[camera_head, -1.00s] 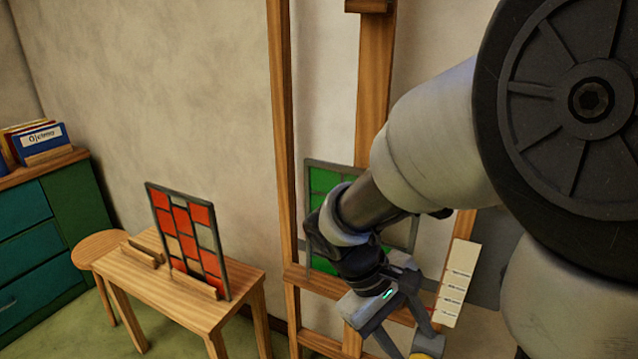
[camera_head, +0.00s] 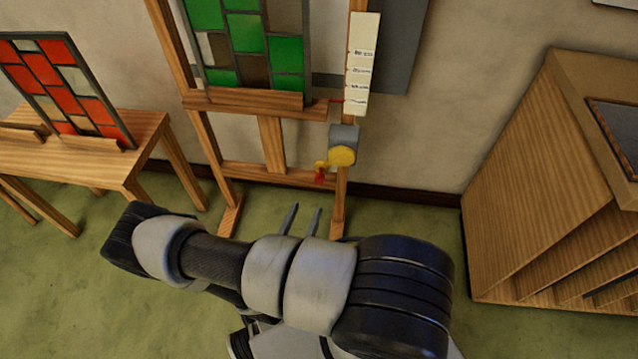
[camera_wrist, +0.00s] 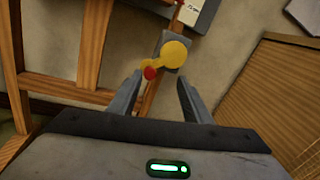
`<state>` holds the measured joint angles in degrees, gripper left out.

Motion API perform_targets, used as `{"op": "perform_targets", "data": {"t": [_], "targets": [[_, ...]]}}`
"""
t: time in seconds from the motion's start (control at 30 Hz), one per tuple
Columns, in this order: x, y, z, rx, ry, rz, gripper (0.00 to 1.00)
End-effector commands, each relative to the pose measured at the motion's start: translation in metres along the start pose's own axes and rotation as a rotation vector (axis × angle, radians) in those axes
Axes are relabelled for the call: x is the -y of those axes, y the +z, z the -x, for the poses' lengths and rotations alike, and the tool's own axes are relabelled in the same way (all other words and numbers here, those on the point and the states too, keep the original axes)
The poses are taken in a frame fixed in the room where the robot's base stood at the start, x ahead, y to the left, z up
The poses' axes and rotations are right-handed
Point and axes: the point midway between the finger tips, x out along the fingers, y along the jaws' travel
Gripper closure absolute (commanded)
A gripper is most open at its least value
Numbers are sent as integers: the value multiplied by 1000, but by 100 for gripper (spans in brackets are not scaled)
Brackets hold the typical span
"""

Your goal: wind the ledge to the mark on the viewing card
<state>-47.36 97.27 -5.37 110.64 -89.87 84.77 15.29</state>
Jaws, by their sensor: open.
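The wooden ledge (camera_head: 235,101) is on the easel and bears a green and brown leaded panel (camera_head: 262,42). The white viewing card (camera_head: 361,62) with several marked lines is on the easel's right post. A red pointer (camera_head: 336,101) at the ledge's right end meets the card near its lowest line. Below is a grey box with a yellow crank disc (camera_head: 342,155) and a red knob (camera_head: 320,174) pointing down-left. My gripper (camera_head: 303,208) is open and empty, below and short of the crank. In the wrist view the crank disc (camera_wrist: 174,54) and red knob (camera_wrist: 150,73) lie beyond my open fingertips (camera_wrist: 160,80).
A small table (camera_head: 150,130) with a red leaded panel (camera_head: 62,85) stands at the left. A wooden rack (camera_head: 535,170) stands at the right. Green floor is clear between the easel and the rack.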

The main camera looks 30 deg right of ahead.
Motion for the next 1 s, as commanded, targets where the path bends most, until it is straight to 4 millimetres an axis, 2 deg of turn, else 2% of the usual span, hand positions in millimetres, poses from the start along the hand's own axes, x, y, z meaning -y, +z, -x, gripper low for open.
{"op": "perform_targets", "data": {"t": [0.03, 0.13, 0.27, 0.37, 1.0], "targets": [[1, -19, 3, 12, 49, 39, 55], [1, -37, 6, 20, 112, 79, 55], [0, -44, 4, 25, 139, 94, 55], [-1, -44, -6, 25, 137, 94, 55], [-18, -42, -136, 23, 133, 92, 55]]}}
